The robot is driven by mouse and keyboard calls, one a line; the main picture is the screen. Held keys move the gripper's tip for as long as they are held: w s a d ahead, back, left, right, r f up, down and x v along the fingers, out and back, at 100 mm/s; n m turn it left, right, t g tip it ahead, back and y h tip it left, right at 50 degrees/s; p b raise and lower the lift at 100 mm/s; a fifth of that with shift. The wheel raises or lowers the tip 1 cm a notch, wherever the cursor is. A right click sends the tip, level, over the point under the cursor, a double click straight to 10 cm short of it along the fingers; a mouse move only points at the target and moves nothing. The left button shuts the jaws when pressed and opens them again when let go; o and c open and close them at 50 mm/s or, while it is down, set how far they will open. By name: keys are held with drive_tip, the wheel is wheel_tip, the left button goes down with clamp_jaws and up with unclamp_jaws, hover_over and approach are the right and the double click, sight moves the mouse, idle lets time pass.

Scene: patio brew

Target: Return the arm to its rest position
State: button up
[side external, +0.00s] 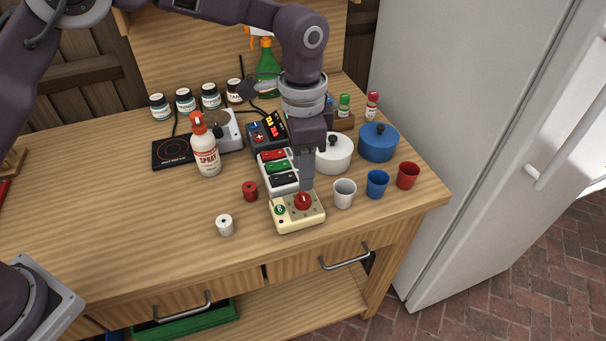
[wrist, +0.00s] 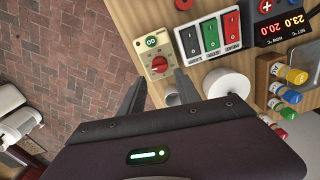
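My gripper (side external: 306,188) points straight down just above a cream control box (side external: 289,224) near the table's front edge. The box has a red knob (side external: 303,201) and a small round green display. In the wrist view, the two fingers of my gripper (wrist: 160,74) stand apart with nothing held between them. The red knob (wrist: 159,65) shows just past the gap between the fingertips. I cannot tell whether a finger touches it.
A switch box (side external: 279,172), a white pot (side external: 333,153), a blue pot (side external: 378,142) and white (side external: 344,194), blue (side external: 377,184) and red (side external: 408,176) cups stand close by. The table's front left is mostly clear. A fridge (side external: 470,120) is at right.

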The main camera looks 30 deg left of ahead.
idle(0.3)
drive_tip(key=s+a+r+n+t, duration=0.1)
drive_tip(key=s+a+r+n, duration=0.1)
drive_tip(key=s+a+r, duration=0.35)
drive_tip(key=s+a+r+n+t, duration=0.1)
drive_tip(key=s+a+r+n, duration=0.1)
drive_tip(key=a+r, duration=0.55)
drive_tip(key=s+a+r+n+t, duration=0.1)
drive_tip(key=s+a+n, duration=0.2)
drive_tip(key=s, duration=0.7)
drive_tip(key=s+a+r+n+t, duration=0.1)
drive_tip(key=s+a, duration=0.4)
drive_tip(key=s, duration=0.5)
drive_tip(key=n+t, duration=0.1)
drive_tip(key=n, duration=0.1)
drive_tip(key=shift+r+n+t, duration=0.25)
drive_tip(key=shift+n+t, duration=0.05)
drive_tip(key=shift+a, duration=0.1)
drive_tip(key=shift+c, duration=0.2)
